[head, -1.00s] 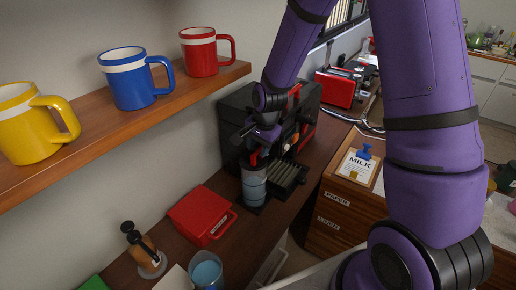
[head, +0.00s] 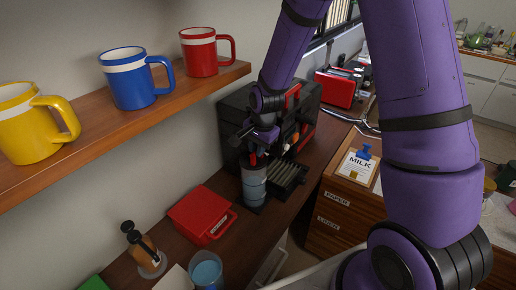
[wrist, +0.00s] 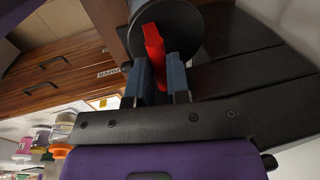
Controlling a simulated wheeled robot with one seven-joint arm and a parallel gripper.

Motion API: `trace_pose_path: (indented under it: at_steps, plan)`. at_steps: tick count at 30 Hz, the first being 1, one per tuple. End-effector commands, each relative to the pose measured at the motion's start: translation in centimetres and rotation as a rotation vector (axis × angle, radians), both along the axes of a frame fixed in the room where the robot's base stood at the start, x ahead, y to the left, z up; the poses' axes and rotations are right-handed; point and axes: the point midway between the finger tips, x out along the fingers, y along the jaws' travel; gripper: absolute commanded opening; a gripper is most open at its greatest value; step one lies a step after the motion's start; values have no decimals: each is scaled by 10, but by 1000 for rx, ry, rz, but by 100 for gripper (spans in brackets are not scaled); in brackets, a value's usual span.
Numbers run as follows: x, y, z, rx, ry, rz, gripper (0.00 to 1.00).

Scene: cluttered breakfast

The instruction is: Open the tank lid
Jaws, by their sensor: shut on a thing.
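The tank is a clear, bluish cylinder (head: 254,188) at the front of the black coffee machine (head: 232,118) on the brown counter. Its lid is a dark round disc (wrist: 190,38) with a red handle (wrist: 154,52), seen close up in the wrist view. My gripper (wrist: 160,80) has its two blue-grey fingers on either side of the red handle and is shut on it. In the head view my gripper (head: 254,150) is just above the tank top. My wrist partly hides the lid there, so I cannot tell whether it is raised.
A red box (head: 202,214), an amber bottle (head: 139,248) and a blue cup (head: 206,271) stand on the counter nearer me. A shelf (head: 120,112) with yellow, blue and red mugs overhangs the left. A wooden drawer unit (head: 340,205) stands right.

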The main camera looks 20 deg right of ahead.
Motion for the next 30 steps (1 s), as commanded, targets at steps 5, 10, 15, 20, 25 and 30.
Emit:
trace_pose_path:
  at_steps: [5,10,15,20,25,30]
  plan:
    - [4,4,3,-33,47,3,0]
    - [6,4,6,-55,78,2,0]
    - [6,4,7,-59,85,0,0]
    - [7,4,7,-58,84,0,0]
    - [6,4,7,-58,84,0,42]
    - [6,4,7,-59,85,0,42]
